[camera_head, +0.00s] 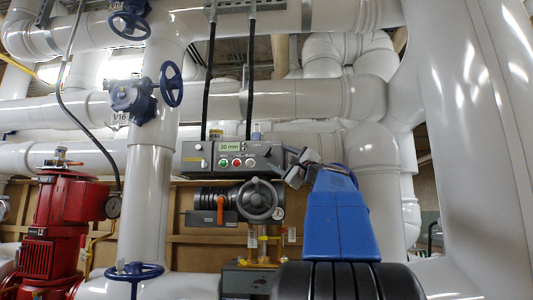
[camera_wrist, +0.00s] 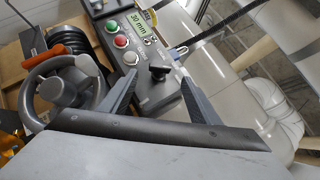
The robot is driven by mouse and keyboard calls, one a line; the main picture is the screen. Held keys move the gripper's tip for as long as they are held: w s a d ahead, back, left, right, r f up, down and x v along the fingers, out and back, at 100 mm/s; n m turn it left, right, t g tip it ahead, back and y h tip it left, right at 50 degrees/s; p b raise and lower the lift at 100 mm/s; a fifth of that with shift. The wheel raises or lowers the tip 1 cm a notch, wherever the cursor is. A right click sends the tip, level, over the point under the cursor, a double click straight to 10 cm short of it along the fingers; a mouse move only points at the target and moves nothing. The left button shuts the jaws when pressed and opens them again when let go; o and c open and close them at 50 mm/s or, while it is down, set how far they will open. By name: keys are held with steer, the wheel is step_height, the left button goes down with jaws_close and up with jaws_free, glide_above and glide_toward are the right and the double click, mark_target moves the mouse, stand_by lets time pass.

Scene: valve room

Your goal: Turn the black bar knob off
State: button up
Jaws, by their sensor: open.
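The black bar knob (camera_wrist: 159,73) sits on the face of a grey control box (camera_head: 206,155), beside its row of buttons. In the wrist view it appears between the tips of my gripper (camera_wrist: 157,80). The two fingers stand apart, one on each side of the knob, with a visible gap; I cannot tell how far the tips are from the panel in depth. In the head view my gripper (camera_head: 299,168) is at the right end of the box, with its blue wrist behind it. The knob is small and dark there, close to the gripper.
The box has a "30 mm" display (camera_wrist: 138,22), a green button (camera_wrist: 119,41) and a red button (camera_wrist: 131,58). Below is a grey handwheel (camera_head: 259,200) with an orange lever (camera_head: 220,209). White pipes stand to the right, and black cables rise above the box.

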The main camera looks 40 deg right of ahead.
mark_target(268, 152)
steer(key=x, duration=0.9)
steer(key=shift+w+r, duration=0.2)
steer(key=shift+w, duration=0.1)
steer(key=c, duration=1.1)
